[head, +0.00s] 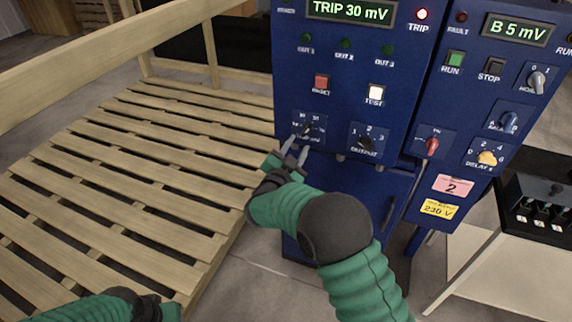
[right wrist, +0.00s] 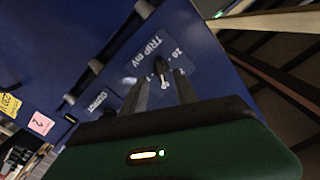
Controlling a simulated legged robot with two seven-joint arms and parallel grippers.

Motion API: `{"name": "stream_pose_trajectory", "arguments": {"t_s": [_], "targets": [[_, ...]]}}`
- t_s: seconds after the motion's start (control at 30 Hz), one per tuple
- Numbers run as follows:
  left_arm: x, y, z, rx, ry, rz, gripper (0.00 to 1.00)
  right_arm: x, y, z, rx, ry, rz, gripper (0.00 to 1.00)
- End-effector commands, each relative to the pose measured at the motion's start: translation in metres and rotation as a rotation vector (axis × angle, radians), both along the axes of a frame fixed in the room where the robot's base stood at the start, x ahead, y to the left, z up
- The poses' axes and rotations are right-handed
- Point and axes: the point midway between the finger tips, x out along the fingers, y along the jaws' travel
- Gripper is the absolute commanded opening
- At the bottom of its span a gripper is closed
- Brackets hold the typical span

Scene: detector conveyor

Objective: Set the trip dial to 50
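The trip dial (head: 307,130) is a small dark knob on a marked plate at the lower left of the blue cabinet's front. The display (head: 349,11) above reads TRIP 30 mV. My right gripper (head: 296,150) is just in front of and below the dial, its fingers spread. In the right wrist view, the dial's knob (right wrist: 161,72) shows beyond the gap between the two fingertips of the right gripper (right wrist: 161,80); neither finger clearly touches it. Part of my left arm shows at the bottom left of the head view, with its fingers out of sight.
The output dial (head: 367,139) sits right of the trip dial. Above are a red button (head: 321,83) and a white test button (head: 376,93). A second blue panel (head: 475,90) with several knobs stands at the right. A wooden pallet (head: 130,190) lies left.

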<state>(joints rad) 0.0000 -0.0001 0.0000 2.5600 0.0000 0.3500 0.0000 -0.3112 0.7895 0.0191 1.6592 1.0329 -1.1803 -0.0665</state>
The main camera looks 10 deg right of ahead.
Motion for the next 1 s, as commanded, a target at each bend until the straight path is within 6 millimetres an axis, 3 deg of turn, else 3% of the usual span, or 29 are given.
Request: {"name": "stream_pose_trajectory", "arguments": {"t_s": [0.2,0.4,1.0], "targets": [[0.000,0.000,0.002,0.000,0.000,0.000,0.36,-0.053,0.038,-0.001,0.001,0.003,0.005,0.35],[0.000,0.000,0.002,0.000,0.000,0.000,0.36,-0.082,0.058,-0.002,0.001,0.003,0.002,0.35],[0.000,0.000,0.006,0.000,0.000,0.000,0.36,-0.085,0.060,0.003,0.007,0.017,0.027,0.35]]}}
